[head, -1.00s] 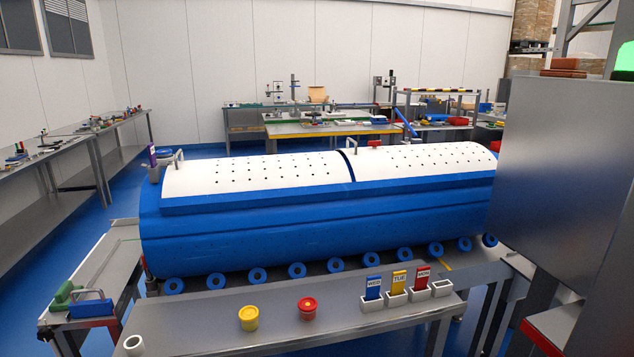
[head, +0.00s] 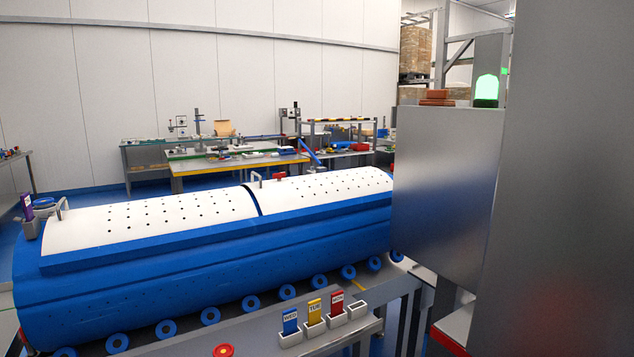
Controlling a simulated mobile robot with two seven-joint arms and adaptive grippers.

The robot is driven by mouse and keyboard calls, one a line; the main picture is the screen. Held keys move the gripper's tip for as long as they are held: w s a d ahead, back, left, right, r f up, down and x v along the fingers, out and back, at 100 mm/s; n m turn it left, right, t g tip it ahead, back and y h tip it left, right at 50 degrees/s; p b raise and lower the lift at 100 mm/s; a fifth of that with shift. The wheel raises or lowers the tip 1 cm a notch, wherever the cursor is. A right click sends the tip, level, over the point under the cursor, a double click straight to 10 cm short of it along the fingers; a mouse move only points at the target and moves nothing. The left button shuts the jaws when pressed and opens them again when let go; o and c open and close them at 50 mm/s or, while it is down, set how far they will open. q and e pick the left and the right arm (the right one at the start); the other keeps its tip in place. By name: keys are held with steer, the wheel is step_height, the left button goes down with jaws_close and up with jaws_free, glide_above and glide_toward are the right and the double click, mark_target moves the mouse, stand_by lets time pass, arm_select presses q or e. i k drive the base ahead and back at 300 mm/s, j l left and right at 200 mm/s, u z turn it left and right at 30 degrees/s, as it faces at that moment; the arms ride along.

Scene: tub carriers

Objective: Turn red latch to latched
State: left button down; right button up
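A small red part (head: 279,177) sits on top of the long blue tub, just right of the seam between the two white perforated covers. It may be the red latch; it is too small and far away to tell how it is turned. The blue tub (head: 190,275) lies lengthwise along a row of blue rollers. The left white cover (head: 150,222) and the right white cover (head: 330,190) both lie on it, with a grey handle (head: 256,179) near the seam. Neither of my grippers shows in the head view.
In front are a red round knob (head: 223,351) and small WED (head: 290,322), TUE (head: 314,312) and MON (head: 337,302) tags in white holders. A grey cabinet (head: 445,190) hides the tub's right end. A tall grey surface (head: 565,170) fills the right side. Workbenches stand behind.

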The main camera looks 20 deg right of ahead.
mark_target(279, 176)
steer(key=i, duration=0.4)
steer(key=i+z, duration=0.2)
steer(key=z, duration=0.25)
steer(key=i+j+z, duration=0.1)
steer(key=z, duration=0.35)
steer(key=i+j, duration=0.05)
steer(key=i, duration=0.05)
